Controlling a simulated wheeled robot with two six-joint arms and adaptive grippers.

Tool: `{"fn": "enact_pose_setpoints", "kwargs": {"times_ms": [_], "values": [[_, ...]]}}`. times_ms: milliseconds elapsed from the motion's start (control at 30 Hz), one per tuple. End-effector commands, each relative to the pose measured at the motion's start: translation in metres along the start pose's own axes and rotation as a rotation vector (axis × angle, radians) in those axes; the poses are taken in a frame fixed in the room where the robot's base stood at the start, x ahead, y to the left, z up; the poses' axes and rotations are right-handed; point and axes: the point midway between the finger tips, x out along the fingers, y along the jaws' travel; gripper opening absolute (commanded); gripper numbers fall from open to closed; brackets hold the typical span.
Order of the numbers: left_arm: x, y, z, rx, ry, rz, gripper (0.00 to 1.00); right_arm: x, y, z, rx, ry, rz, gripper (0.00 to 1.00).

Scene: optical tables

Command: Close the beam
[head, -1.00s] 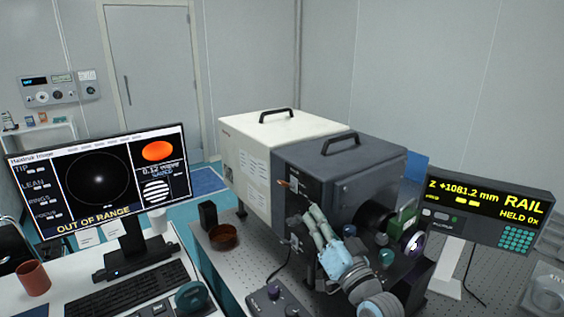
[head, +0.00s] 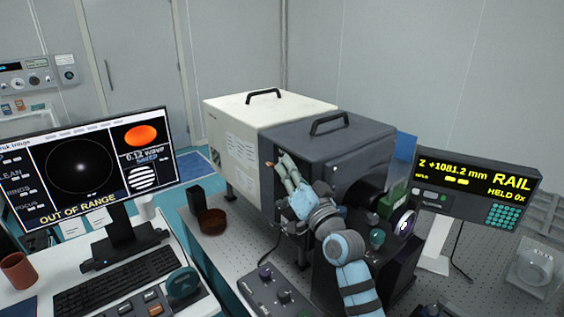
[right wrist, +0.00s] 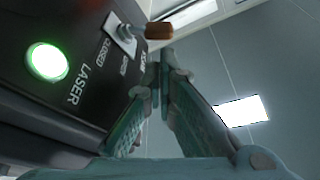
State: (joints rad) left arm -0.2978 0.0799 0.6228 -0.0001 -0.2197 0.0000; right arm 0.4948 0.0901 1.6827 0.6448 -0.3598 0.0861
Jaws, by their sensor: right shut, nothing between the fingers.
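The beam lever has a copper-brown grip (right wrist: 159,30) on a short metal arm, by a silver plate on the dark laser housing (right wrist: 60,100). The grip also shows small in the head view (head: 268,164). Text by the lever includes CLOSED; I cannot tell which mark the lever points to. A round green lamp (right wrist: 47,62) glows above the word LASER. My right gripper (right wrist: 165,66) is shut and empty, its tips just below the grip in the wrist view, without clear contact. In the head view the right gripper (head: 282,158) is beside the housing's front face. My left gripper is out of view.
The monitor (head: 85,170) reads OUT OF RANGE. The rail readout (head: 475,188) stands at right. A round lens (head: 403,223) sits right of my right arm. A brown bowl (head: 212,221), black block (head: 195,198) and knobbed control box (head: 272,290) stand around the housing.

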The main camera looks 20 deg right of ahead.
Motion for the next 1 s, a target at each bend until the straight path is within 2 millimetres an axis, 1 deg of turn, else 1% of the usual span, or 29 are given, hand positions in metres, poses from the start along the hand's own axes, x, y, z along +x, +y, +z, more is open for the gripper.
{"fn": "enact_pose_setpoints", "kwargs": {"times_ms": [33, 100, 267, 667, 867, 1000], "values": [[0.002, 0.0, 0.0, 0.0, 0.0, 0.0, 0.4, 0.008, 0.0, 0.0, 0.002, 0.001, -0.001, 0.0], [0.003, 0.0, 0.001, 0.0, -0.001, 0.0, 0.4, 0.017, 0.0, 0.001, 0.0, 0.0, 0.0, 0.0], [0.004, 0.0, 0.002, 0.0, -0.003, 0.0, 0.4, 0.028, 0.0, 0.0, -0.001, 0.0, 0.0, 0.0], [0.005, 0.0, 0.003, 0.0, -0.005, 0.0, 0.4, 0.029, 0.0, 0.001, -0.004, 0.0, -0.001, 0.0], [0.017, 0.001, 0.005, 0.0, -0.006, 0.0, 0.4, 0.028, 0.0, 0.004, -0.038, 0.001, -0.013, 0.0], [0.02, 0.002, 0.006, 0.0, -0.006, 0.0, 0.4, 0.028, 0.0, 0.003, -0.053, 0.0, -0.018, 0.0]]}}
